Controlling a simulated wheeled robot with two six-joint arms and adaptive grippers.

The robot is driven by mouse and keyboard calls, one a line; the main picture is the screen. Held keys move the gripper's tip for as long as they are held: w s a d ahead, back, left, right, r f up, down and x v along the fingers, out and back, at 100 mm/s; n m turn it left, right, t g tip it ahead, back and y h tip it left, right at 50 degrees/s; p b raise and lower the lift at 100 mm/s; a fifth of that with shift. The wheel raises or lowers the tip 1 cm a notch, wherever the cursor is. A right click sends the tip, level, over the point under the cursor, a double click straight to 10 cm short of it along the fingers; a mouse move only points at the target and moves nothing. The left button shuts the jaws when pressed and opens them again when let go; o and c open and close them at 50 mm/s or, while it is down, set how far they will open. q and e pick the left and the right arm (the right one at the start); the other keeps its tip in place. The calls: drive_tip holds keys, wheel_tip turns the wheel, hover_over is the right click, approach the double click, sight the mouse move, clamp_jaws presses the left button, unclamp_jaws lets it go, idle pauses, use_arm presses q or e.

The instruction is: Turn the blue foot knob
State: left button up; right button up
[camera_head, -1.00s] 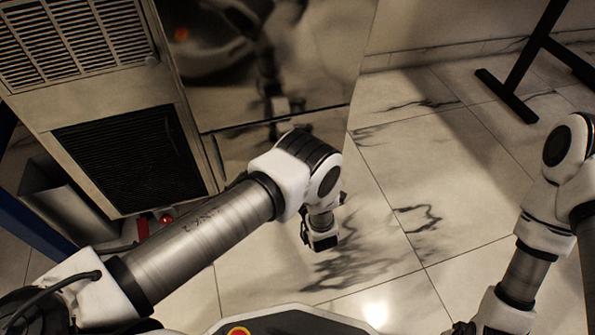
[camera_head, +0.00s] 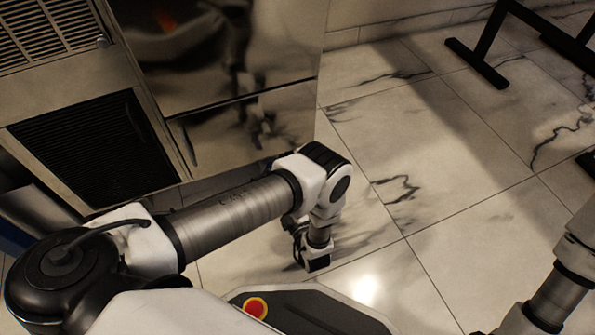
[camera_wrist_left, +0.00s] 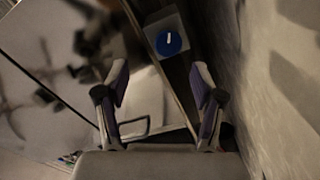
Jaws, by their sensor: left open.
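The blue knob (camera_wrist_left: 169,43) is a round blue disc with a white mark, on a pale square block in the left wrist view. I do not see it in the head view. My left gripper (camera_wrist_left: 160,76) is open and empty. The knob shows beyond the gap between its fingertips, a little right of the middle, apart from both fingers. In the head view my left wrist (camera_head: 318,252) points down in front of the steel cabinet, and its fingers cannot be made out. My right arm shows at the right edge, with its gripper out of view.
The steel cabinet (camera_head: 235,140) with a dark grille (camera_head: 95,150) stands at the left, close to my left arm. A black stand foot (camera_head: 478,65) is at the top right. The marble floor (camera_head: 440,165) between them is clear.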

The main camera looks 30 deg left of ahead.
use_arm(q)
drive_tip(key=shift+s+a+f, duration=0.25)
drive_tip(key=shift+s+f, duration=0.15)
drive_tip(key=shift+f, duration=0.05)
drive_tip(key=shift+w+a+f+b, duration=0.1)
drive_tip(key=shift+w+a+b, duration=0.1)
drive_tip(key=shift+a+b, duration=0.1)
drive_tip(key=b+x, duration=0.3)
drive_tip(key=x, duration=0.3)
drive_tip(key=shift+f, duration=0.2)
use_arm(e)
drive_tip(key=f, duration=0.2)
drive_tip(key=w+f, duration=0.1)
drive_tip(key=f, duration=0.1)
drive_tip(key=shift+w+f, duration=0.2)
use_arm(q)
drive_tip(key=shift+w+a+r+b, duration=0.2)
drive_tip(key=shift+w+a+b, duration=0.15)
drive_tip(key=shift+b, duration=0.05)
use_arm(e)
drive_tip(key=shift+w+f+t, duration=0.1)
drive_tip(key=shift+f+t, duration=0.05)
drive_tip(key=shift+t, duration=0.15)
use_arm(q)
drive_tip(key=c, duration=1.1)
